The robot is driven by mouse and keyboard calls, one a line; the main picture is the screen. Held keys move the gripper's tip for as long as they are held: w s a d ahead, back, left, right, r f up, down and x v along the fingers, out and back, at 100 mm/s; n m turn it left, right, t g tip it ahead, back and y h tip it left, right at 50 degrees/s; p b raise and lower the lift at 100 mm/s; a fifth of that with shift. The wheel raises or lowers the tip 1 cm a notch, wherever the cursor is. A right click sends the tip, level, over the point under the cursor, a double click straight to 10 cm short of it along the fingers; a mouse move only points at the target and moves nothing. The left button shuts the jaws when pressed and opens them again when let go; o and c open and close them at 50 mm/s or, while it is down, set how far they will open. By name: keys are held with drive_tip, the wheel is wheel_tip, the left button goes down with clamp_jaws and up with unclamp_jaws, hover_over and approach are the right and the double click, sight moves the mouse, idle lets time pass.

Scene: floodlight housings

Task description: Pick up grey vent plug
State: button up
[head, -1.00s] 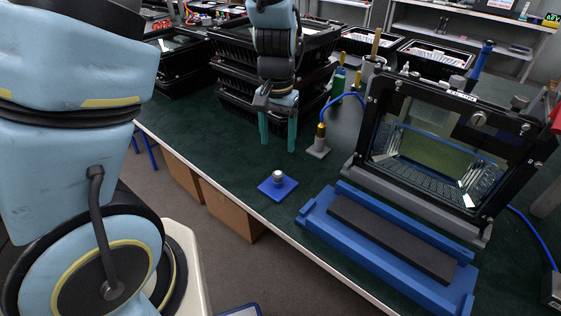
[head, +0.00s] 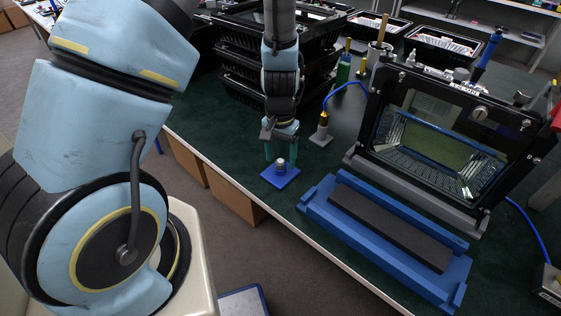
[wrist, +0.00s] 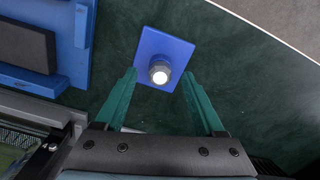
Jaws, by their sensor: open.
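The grey vent plug (head: 281,163) stands upright on a small blue square base (head: 280,175) near the table's front edge. In the wrist view the plug (wrist: 159,72) shows from above, with a bright round top, on the blue base (wrist: 178,48). My gripper (head: 282,152) is open and points down, just behind and above the plug in the head view. In the wrist view its two green fingers (wrist: 158,92) are spread wide, and the plug lies centred just beyond the line between their tips. Nothing is held.
A blue cradle (head: 385,240) with a dark pad lies to the right. Behind it stands a black floodlight housing (head: 440,140). A brass-topped fitting with a blue cable (head: 323,125) stands close right of my gripper. Stacked black trays (head: 235,65) are behind it.

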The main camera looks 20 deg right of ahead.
drive_tip(key=shift+f, duration=0.2)
clamp_jaws()
idle(0.5)
